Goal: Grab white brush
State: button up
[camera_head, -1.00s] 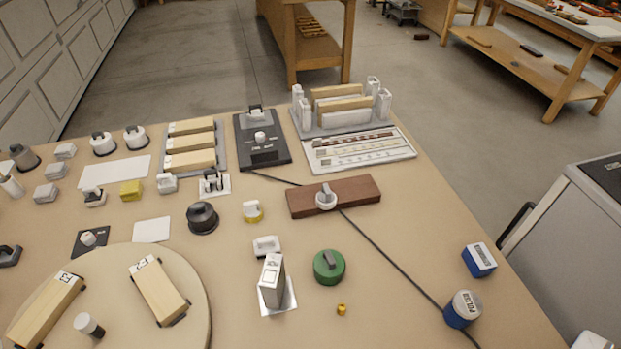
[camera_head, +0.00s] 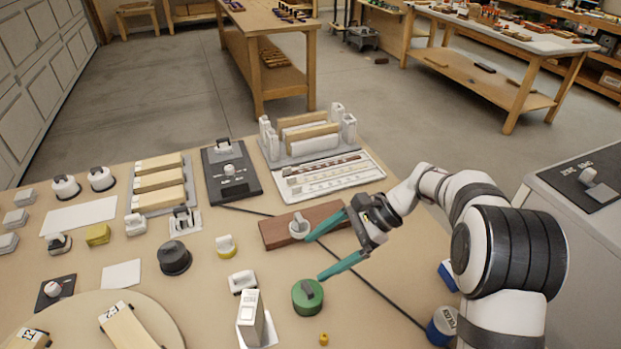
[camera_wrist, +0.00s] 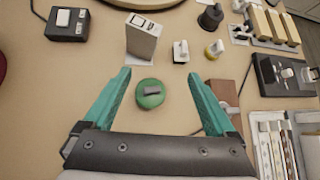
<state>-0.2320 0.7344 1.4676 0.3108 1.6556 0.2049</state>
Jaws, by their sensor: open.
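I cannot pick out a white brush with certainty. A white tray (camera_head: 292,192) at the back of the bench holds several long, thin strips that may be brushes; one or more look pale. The tray also shows at the lower right of the wrist view (camera_wrist: 256,158), partly cut off. My gripper (camera_head: 316,257) is open and empty, with teal fingers spread above the bench. It is nearer the front than the tray and apart from it. In the wrist view a green round knob (camera_wrist: 150,98) lies below, between the fingers (camera_wrist: 160,76).
A brown wooden block (camera_head: 275,235) with a white knob lies beside the upper finger. A rack (camera_head: 270,155) with upright boards stands behind the tray. A black control box (camera_head: 228,188) is left of it. A white upright block (camera_head: 251,318) stands near the green knob. A dark cable crosses the bench.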

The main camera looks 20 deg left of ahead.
aim_at(233, 281)
jog(key=a+f, duration=0.3)
jog(key=w+a+f+m+g+y, duration=0.1)
jog(key=a+f, duration=0.2)
jog(key=f, duration=0.1)
jog(key=w+a+f+y, duration=0.1)
jog(key=a+f, duration=0.2)
jog(key=f, duration=0.1)
jog(key=shift+m+g, duration=0.4)
jog(key=x, duration=0.5)
jog(key=r+x, duration=0.1)
jog(key=x, duration=0.9)
jog(key=shift+a, duration=0.5)
jog(key=c, duration=1.4)
jog(key=shift+c, duration=0.2)
jog(key=shift+r, duration=0.2)
